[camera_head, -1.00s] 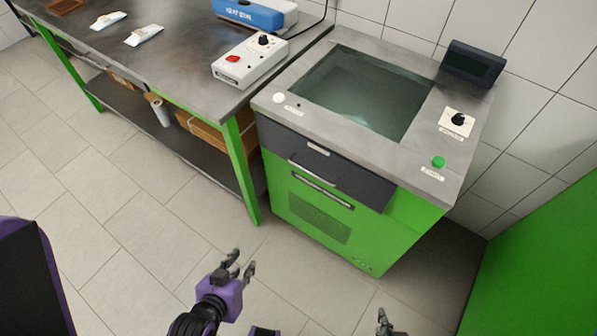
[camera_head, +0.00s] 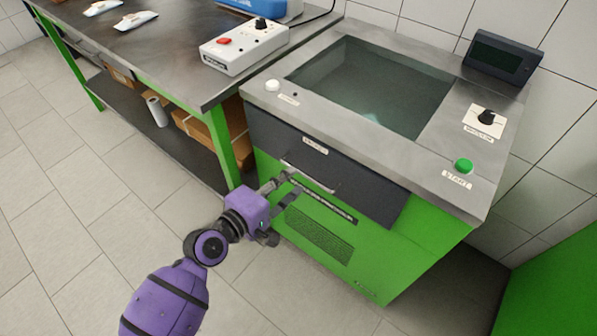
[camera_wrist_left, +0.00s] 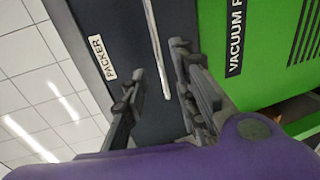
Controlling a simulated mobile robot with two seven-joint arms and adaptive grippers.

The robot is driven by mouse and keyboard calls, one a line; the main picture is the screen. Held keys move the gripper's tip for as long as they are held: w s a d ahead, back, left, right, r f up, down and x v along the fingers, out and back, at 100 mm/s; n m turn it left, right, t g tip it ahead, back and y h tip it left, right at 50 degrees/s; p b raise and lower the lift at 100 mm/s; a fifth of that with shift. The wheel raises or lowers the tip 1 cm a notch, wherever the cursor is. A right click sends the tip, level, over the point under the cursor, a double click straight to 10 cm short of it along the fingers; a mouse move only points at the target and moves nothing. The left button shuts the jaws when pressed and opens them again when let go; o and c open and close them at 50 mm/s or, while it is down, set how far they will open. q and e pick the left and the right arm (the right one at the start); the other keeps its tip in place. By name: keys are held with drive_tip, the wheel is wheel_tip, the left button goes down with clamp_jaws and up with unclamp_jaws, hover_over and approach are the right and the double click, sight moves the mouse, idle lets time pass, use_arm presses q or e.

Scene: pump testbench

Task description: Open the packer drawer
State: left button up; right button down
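The packer drawer (camera_head: 360,188) is the dark front panel under the steel top of the green machine, and it looks shut. Its label (camera_wrist_left: 97,57) reads PACKER in the left wrist view. A thin light bar handle (camera_head: 309,178) runs along the drawer front; it also shows in the left wrist view (camera_wrist_left: 156,45). My left gripper (camera_head: 291,184) is at the left part of the handle. In the left wrist view its fingers (camera_wrist_left: 158,62) are spread, one on each side of the bar, with gaps visible. My right gripper is out of view.
A steel workbench (camera_head: 150,50) with green legs stands close on the left, holding a white control box (camera_head: 244,45). The machine top carries a sunken glass window (camera_head: 375,85), a green start button (camera_head: 463,166) and a dark display (camera_head: 502,60). Open tiled floor lies in front.

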sight(299, 171)
use_arm(q)
drive_tip(key=x, duration=0.5)
drive_tip(key=shift+w+d, duration=0.1)
clamp_jaws()
